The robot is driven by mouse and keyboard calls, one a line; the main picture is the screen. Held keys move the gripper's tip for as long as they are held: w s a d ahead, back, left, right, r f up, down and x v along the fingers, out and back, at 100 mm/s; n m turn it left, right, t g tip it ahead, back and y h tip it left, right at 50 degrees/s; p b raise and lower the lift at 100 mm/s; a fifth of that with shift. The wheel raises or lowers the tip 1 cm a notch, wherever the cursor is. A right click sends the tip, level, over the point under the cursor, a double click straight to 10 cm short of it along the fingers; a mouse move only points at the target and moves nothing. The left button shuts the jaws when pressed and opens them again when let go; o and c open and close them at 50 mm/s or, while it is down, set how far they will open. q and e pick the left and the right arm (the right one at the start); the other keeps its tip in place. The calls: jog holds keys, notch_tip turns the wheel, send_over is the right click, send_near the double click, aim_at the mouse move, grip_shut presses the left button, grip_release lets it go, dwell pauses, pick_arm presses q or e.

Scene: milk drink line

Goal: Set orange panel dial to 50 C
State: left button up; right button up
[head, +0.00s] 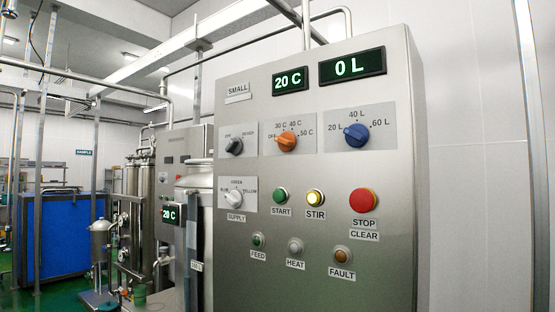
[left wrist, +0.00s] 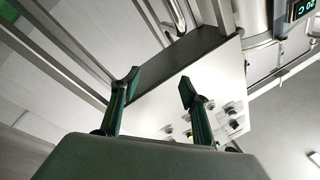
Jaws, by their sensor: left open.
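The orange panel dial (head: 287,141) sits on a light plate in the upper middle of the steel control panel (head: 328,180) in the head view. Its labels read OFF, 30 C, 40 C and 50 C; which one its pointer faces is too small to tell. The green temperature display (head: 288,81) above it reads 20 C. My left gripper (left wrist: 159,85) shows in the left wrist view with its two green-tipped fingers apart and nothing between them. A panel face with knobs appears tilted beyond the fingers, apart from them. Neither gripper shows in the head view.
A black dial (head: 234,147) is left of the orange one and a blue dial (head: 356,135) right. Below are a white supply dial (head: 233,198), green START (head: 280,195), lit yellow STIR (head: 315,198) and red STOP (head: 363,201) buttons. Tanks and pipes stand left of the panel.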

pick_arm(q)
jog(key=d+r+m+g+h, duration=0.3)
jog(key=d+r+m+g, duration=0.15)
jog(key=r+m, duration=0.55)
jog(key=w+d+r+m+g+h, duration=0.1)
jog(key=d+r+m+g+h, duration=0.4)
jog(key=r+m, duration=0.6)
jog(key=d+r+m+g+h, duration=0.25)
jog(key=d+r+m, duration=0.4)
jog(key=r, duration=0.65)
jog(key=w+a+r+m+t+y, duration=0.3)
jog(key=r+m+y, duration=0.2)
jog(key=r, duration=0.6)
jog(key=t+y+p, duration=0.3)
jog(key=t+y, duration=0.2)
jog(key=t, duration=0.1)
send_near(281, 138)
jog(key=shift+m+h, duration=0.25)
jog(key=shift+m, duration=0.2)
jog(key=x, duration=0.7)
jog(key=shift+w+d+f, duration=0.1)
jog(key=shift+w+d, duration=0.05)
jog(key=shift+w, duration=0.2)
jog(key=shift+x, duration=0.85)
jog(key=shift+s+f, duration=0.1)
jog(key=shift+f, duration=0.05)
jog(key=c, duration=1.1)
